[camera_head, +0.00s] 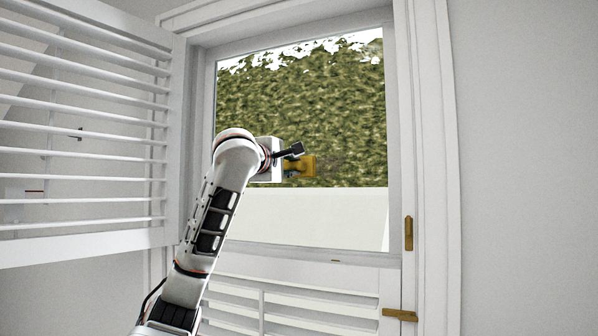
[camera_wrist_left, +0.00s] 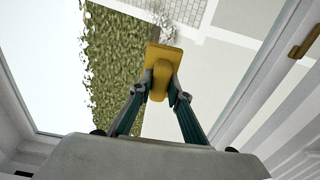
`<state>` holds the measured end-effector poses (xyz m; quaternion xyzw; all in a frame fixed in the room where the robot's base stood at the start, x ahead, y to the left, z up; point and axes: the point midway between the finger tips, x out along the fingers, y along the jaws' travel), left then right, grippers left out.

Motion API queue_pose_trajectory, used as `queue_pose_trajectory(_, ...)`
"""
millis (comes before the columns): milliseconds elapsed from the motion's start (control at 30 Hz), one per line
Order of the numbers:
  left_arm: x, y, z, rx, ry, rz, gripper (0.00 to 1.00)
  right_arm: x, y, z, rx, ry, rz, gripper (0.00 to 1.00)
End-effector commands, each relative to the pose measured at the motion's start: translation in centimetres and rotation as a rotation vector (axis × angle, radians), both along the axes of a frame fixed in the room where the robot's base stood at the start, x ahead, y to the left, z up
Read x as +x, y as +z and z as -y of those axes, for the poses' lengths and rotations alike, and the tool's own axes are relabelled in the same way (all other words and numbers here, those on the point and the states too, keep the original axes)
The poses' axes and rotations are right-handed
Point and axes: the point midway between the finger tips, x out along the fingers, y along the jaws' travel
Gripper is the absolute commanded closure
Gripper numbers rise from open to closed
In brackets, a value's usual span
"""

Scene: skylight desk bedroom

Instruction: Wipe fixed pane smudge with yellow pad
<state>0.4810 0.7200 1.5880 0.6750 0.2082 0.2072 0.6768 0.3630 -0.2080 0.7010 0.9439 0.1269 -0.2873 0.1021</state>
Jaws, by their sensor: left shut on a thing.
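The yellow pad (camera_head: 304,166) is at the window pane in the head view, right of my left wrist. It also shows in the left wrist view (camera_wrist_left: 162,56), with a wide flat head and a narrower grip part. My left gripper (camera_head: 290,167) is shut on that grip part; its two fingers (camera_wrist_left: 160,88) close on it from both sides. The fixed pane (camera_head: 320,110) shows a hedge and a pale wall through the glass. A faint darker patch may lie just right of the pad, but I cannot tell whether it is the smudge. I cannot tell whether the pad touches the glass. My right gripper is not in view.
An open white louvred shutter (camera_head: 85,110) stands left of the window. Brass-coloured handles sit at the lower right, one on the frame (camera_head: 408,233) and one lower (camera_head: 400,315). More white slats are below the pane. The wall (camera_head: 520,170) on the right is bare.

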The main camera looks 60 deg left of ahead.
Motion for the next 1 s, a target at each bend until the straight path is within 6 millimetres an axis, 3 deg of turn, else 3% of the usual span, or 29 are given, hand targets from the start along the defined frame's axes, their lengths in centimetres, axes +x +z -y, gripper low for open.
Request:
queue_pose_trajectory(600, 4.4, 0.0, -2.8, -0.001, -0.002, -0.002, 1.00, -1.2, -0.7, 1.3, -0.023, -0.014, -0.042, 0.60)
queue_pose_trajectory(1000, 4.9, -0.1, -3.2, -0.001, -0.001, 0.000, 1.00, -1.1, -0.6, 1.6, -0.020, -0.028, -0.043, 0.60)
